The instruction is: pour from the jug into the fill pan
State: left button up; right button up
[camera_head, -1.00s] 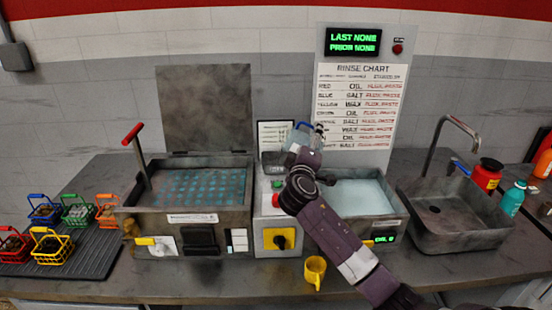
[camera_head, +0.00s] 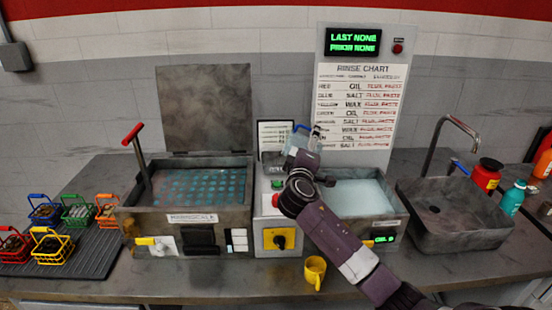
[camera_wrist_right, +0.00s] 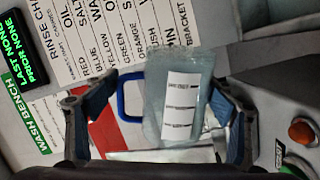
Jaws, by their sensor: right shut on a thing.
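The jug (camera_head: 297,141) is pale blue and translucent, with a blue handle, in the middle of the head view. In the right wrist view the jug (camera_wrist_right: 182,95) shows a white label with dark marks, and its blue handle is at its left. My right gripper (camera_head: 312,148) is shut on the jug and holds it above the middle console; its fingers (camera_wrist_right: 165,108) stand either side of the jug. A small grey metal pan (camera_head: 273,167), seemingly the fill pan, sits behind the console, partly hidden by my arm. No stream of liquid shows. My left gripper is out of view.
A tank (camera_head: 165,216) with a raised lid stands left, a water-filled basin (camera_head: 358,199) right, and a sink (camera_head: 455,235) farther right. The rinse chart panel (camera_head: 362,100) rises close behind the jug. A yellow mug (camera_head: 314,271) stands in front. Small baskets (camera_head: 78,212) sit at left.

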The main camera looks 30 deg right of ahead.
jog(key=shift+w+a+r+n+p, duration=0.2)
jog(key=shift+r+n+p, duration=0.15)
jog(key=shift+p, duration=0.2)
jog(key=shift+w+a+r+n+p, duration=0.15)
jog(key=shift+w+r+n+p, duration=0.15)
jog(key=shift+p, duration=0.25)
jog(key=f+b, duration=0.1)
jog(key=s+f+m+b, duration=0.1)
jog(key=b, duration=0.1)
jog(key=shift+s+d+m, duration=0.1)
jog(key=shift+d+m, duration=0.15)
jog(key=shift+d, duration=0.15)
notch_tip(320, 180, up, 2)
jog(key=shift+d+r+m+p, duration=0.15)
jog(key=shift+m+p, duration=0.15)
jog(key=shift+m, duration=0.4)
jog(key=f+m+b, duration=0.1)
jog(key=b, duration=0.1)
jog(key=shift+s+m+b, duration=0.15)
jog(key=shift+m+b, duration=0.2)
jog(key=shift+m, duration=0.05)
jog(key=shift+d+m+b, duration=0.15)
jog(key=shift+m+b, duration=0.3)
jog(key=shift+m, duration=0.15)
jog(key=shift+r, duration=0.2)
